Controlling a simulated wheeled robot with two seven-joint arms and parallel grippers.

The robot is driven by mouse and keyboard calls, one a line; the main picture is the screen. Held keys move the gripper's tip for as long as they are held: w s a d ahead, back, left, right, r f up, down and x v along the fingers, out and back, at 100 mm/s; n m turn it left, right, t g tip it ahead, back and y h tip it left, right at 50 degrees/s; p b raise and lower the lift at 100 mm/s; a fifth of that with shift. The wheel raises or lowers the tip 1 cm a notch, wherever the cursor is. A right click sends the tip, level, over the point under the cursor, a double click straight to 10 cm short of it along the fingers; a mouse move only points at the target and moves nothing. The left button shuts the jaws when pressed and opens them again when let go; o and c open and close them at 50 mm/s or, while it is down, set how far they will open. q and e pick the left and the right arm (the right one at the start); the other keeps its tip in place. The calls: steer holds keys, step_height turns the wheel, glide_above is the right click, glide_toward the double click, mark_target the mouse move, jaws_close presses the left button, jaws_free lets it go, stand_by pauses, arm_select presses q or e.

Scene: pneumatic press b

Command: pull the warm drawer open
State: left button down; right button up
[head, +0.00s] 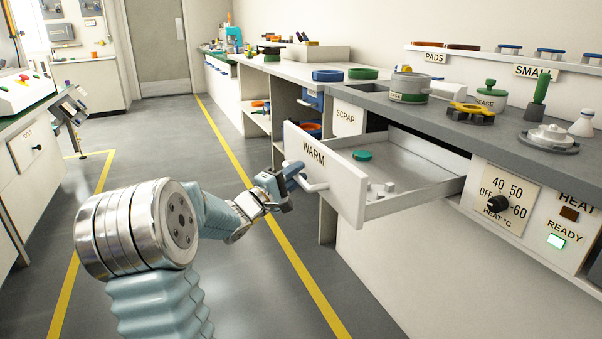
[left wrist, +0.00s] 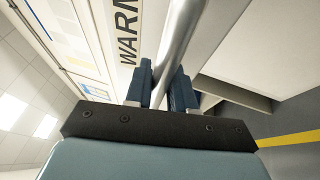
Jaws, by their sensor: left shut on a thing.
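The warm drawer (head: 410,190) stands pulled out from the bench, with its inside showing from above. Its white front panel (head: 330,178) carries the word WARM and a light bar handle (head: 305,178). In the left wrist view the metal handle bar (left wrist: 184,45) runs between the two dark blue fingers (left wrist: 165,90). My right gripper is not in view.
The control panel with a heat knob (head: 497,204) and lit READY lamp (head: 557,241) is right of the drawer. Open floor lies left of the drawer, with another bench (head: 35,140) beyond.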

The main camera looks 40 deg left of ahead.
arm_select(q)
steer(key=c, duration=1.1)
jaws_free()
steer(key=shift+o, duration=0.2)
steer(key=s+f, duration=0.2)
steer(key=s, duration=1.1)
steer(key=shift+s+f, duration=0.3)
